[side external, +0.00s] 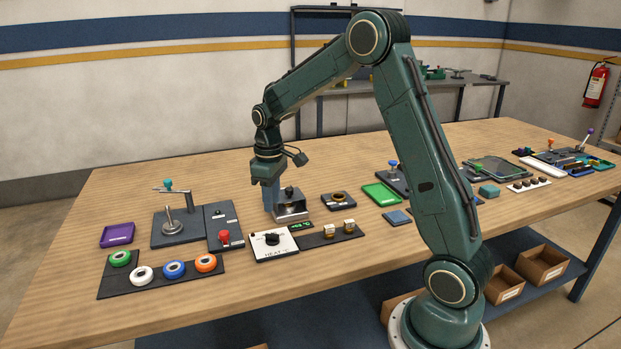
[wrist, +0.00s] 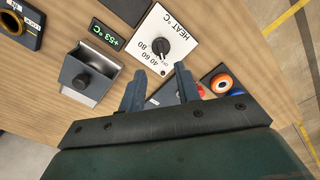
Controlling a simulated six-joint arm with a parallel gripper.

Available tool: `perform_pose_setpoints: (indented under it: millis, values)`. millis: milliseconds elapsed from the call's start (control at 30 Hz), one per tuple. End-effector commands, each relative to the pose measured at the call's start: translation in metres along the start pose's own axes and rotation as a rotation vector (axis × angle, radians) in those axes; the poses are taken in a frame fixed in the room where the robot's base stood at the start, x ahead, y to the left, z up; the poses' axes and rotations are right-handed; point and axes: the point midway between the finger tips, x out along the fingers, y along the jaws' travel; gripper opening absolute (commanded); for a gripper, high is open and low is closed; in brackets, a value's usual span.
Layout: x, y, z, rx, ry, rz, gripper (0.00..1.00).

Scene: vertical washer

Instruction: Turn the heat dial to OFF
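The heat dial is a black knob (side external: 272,239) on a white panel (side external: 262,252) marked HEAT °C, near the table's front edge. In the wrist view the knob (wrist: 160,46) sits beside the numbers 40, 60 and 80; I cannot tell exactly where it points. A small display (side external: 301,226) next to the panel reads about +53 °C in the wrist view (wrist: 105,34). My gripper (side external: 270,208) is above the table, behind the panel and apart from the knob. Its two fingers (wrist: 160,80) are spread with nothing between them.
A metal box with a dark knob (side external: 291,204) stands close to the right of my gripper. A dark plate with a red knob (side external: 224,236) lies left of the panel. Several coloured rings on a black mat (side external: 187,282) lie at front left. Bare wood lies behind my gripper.

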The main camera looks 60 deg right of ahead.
Motion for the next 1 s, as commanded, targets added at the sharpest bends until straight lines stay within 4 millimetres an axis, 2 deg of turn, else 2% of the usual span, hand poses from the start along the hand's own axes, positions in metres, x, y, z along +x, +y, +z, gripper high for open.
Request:
perform_pose_setpoints:
  millis: [100,300,800,1000]
  values:
    - [-0.018,0.000,0.000,0.000,0.002,0.001,0.33]
    - [-0.036,0.000,0.000,0.000,0.001,0.000,0.33]
    - [-0.042,-0.001,0.000,0.000,0.000,0.000,0.33]
    - [-0.051,-0.009,0.005,0.002,0.015,0.008,0.33]
